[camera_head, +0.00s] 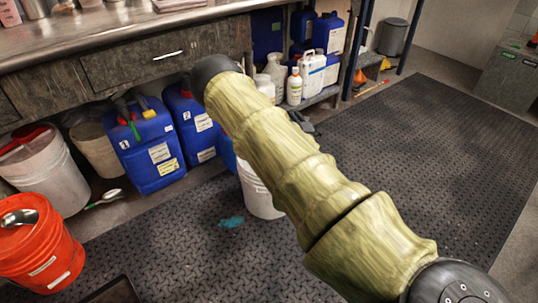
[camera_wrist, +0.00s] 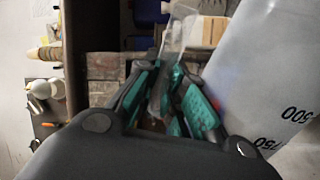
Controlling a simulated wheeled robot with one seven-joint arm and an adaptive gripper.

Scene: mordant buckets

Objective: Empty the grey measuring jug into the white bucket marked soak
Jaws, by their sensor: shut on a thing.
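The grey measuring jug (camera_wrist: 262,70) fills the right side of the wrist view, close to my gripper. Its printed marks 500 and 750 appear inverted there. My gripper (camera_wrist: 172,108) has its teal pads closed on a narrow pale translucent piece, which looks like the jug's handle. The jug's mouth and contents are out of sight. In the head view my sleeved arm hides the jug and most of my gripper. A white bucket (camera_head: 259,192) stands on the floor mat, partly behind my arm. No soak marking is readable on it.
Blue canisters (camera_head: 152,148) stand under the metal counter (camera_head: 130,35). A large white bucket (camera_head: 48,177) and an orange bucket (camera_head: 50,262) with a metal ladle stand at left. White bottles (camera_head: 293,87) stand on a low shelf. The dark mat (camera_head: 430,150) at right is clear.

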